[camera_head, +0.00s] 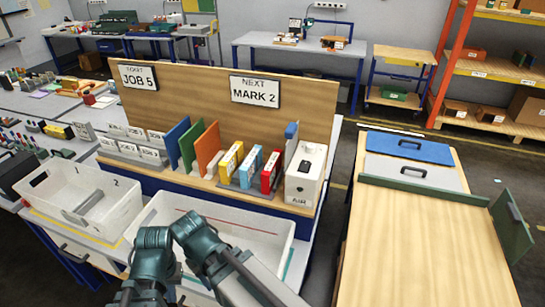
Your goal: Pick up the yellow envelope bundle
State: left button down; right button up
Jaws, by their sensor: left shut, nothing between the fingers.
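The yellow envelope bundle (231,160) stands upright with a white label on its front. It is in a row on the wooden shelf, between an orange divider (208,148) on its left and a blue bundle (250,165) on its right. My left gripper (152,252) is low in the picture, over the large white bin in front of the shelf and well apart from the yellow bundle. It is shut and empty; its fingertips are hard to make out among the teal arm parts. My right gripper is not in view.
A red bundle (271,172) and a white box (305,172) stand right of the blue bundle. Green and blue dividers are on the left. A wooden backboard (200,105) rises behind the row. A white bin (268,228) lies in front; another bin (75,200) is left.

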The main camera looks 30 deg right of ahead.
aim_at(232, 160)
jog(key=j, duration=0.35)
jog(key=i+j+z, duration=0.25)
jog(key=j, duration=0.45)
jog(key=j+z, duration=0.25)
jog(key=j, duration=0.45)
jog(key=i+j+z, duration=0.35)
jog(key=i+j, duration=0.25)
jog(key=i+z, duration=0.15)
jog(key=i, duration=0.4)
